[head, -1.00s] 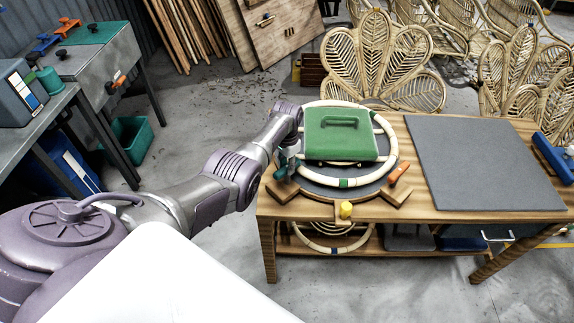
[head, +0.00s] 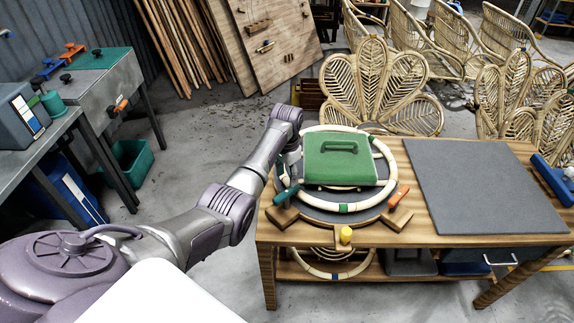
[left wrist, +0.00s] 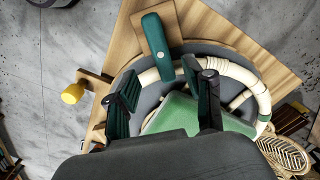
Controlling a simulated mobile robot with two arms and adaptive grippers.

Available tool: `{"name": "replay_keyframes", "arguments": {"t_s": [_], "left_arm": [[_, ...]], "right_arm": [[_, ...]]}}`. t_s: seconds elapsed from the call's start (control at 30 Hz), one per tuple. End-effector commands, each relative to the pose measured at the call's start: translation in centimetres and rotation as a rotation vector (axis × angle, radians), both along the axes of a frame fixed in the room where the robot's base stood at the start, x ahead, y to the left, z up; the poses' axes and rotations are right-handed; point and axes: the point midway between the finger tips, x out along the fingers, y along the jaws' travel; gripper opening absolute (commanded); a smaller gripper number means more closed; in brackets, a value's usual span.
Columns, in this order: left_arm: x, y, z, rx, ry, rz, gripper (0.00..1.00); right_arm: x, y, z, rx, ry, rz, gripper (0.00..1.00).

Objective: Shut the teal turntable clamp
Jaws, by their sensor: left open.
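The teal clamp (head: 286,194) sits at the left edge of the round turntable (head: 318,212). In the left wrist view the clamp (left wrist: 156,46) is a long teal lever, with its inner end at the pale rattan ring (left wrist: 238,72). The ring (head: 375,200) lies on the turntable around a green block with a handle (head: 338,168). My left gripper (head: 291,163) is just behind the clamp, its fingers mostly hidden in the head view. In the left wrist view the gripper (left wrist: 160,90) is open and empty, fingers apart above the ring. My right gripper is not in view.
An orange clamp (head: 399,196) and a yellow knob (head: 346,235) sit at the turntable's right and front. A grey mat (head: 485,185) covers the bench's right side. Rattan chair backs (head: 380,90) stand behind. A grey side bench (head: 105,85) is at the left.

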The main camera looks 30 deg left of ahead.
Motion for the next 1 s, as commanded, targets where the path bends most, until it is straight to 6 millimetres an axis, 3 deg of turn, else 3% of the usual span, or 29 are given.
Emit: {"name": "replay_keyframes", "arguments": {"t_s": [0.1,0.33,0.87,1.0], "left_arm": [[0.1,0.0,2.3,0.001,-0.003,-0.001,0.52],[0.1,0.0,4.5,0.000,-0.001,-0.001,0.52],[0.0,0.0,4.6,0.000,0.000,0.000,0.52],[-0.8,-0.3,3.5,0.015,-0.003,-0.001,0.52]], "right_arm": [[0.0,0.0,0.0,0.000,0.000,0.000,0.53],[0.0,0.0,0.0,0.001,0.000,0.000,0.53],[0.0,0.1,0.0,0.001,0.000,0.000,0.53],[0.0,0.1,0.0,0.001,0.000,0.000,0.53]]}}
